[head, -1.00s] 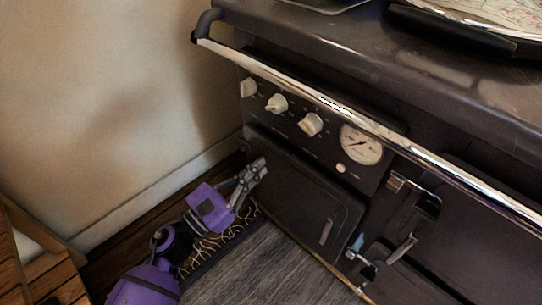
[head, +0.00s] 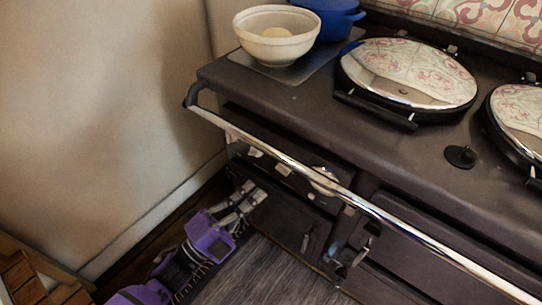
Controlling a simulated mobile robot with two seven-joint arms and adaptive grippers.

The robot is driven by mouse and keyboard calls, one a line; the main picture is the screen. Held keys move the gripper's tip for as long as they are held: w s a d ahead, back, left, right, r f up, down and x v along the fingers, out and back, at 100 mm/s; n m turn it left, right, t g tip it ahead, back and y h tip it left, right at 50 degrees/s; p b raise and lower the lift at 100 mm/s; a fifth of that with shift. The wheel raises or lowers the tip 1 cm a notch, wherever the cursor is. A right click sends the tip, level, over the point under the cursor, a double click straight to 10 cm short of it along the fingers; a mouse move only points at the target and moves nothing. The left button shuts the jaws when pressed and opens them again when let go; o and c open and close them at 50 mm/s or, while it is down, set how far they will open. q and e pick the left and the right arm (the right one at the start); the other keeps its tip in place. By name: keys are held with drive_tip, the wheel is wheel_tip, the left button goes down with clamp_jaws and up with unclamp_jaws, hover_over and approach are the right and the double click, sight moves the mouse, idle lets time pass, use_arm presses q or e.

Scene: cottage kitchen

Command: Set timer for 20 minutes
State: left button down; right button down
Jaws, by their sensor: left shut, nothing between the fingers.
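No object is clearly marked as a timer. The cooker's control panel has a round white dial (head: 322,180), partly hidden behind the chrome rail, and pale knobs (head: 282,168) to its left. Their markings are too small to read. A small black round piece with a raised knob (head: 461,156) stands on the cooker top at the right; I cannot tell what it is. My left gripper (head: 256,192) is shut and empty, low in front of the cooker's left end, below the knobs in the picture. My right gripper is out of view.
The chrome rail (head: 400,228) runs along the cooker's front. A cream bowl (head: 275,48) and a blue pot (head: 340,22) stand at the back left of the top. Two round lids (head: 408,72) cover the hotplates. The wall (head: 100,120) is close on the left.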

use_arm(q)
drive_tip(key=n, duration=0.4)
wheel_tip(320, 180, up, 3)
drive_tip(key=n+t, duration=0.1)
drive_tip(key=n, duration=0.5)
hover_over(284, 168)
drive_tip(key=s+a, duration=0.1)
drive_tip(key=s, duration=0.3)
drive_tip(key=shift+m+y, duration=0.3)
drive_tip(key=f, duration=0.1)
drive_tip(key=a+f, duration=0.1)
drive_tip(key=f, duration=0.2)
drive_tip(key=shift+w+a, duration=0.35)
drive_tip(key=shift+w, duration=0.05)
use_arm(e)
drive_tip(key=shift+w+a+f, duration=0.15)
use_arm(q)
drive_tip(key=shift+r, duration=0.1)
drive_tip(key=n, duration=0.1)
drive_tip(key=f+n, duration=0.1)
drive_tip(key=shift+w+a+n+t+y, duration=0.2)
drive_tip(key=shift+a+n+t+y, duration=0.15)
drive_tip(key=shift+n+t+y, duration=0.05)
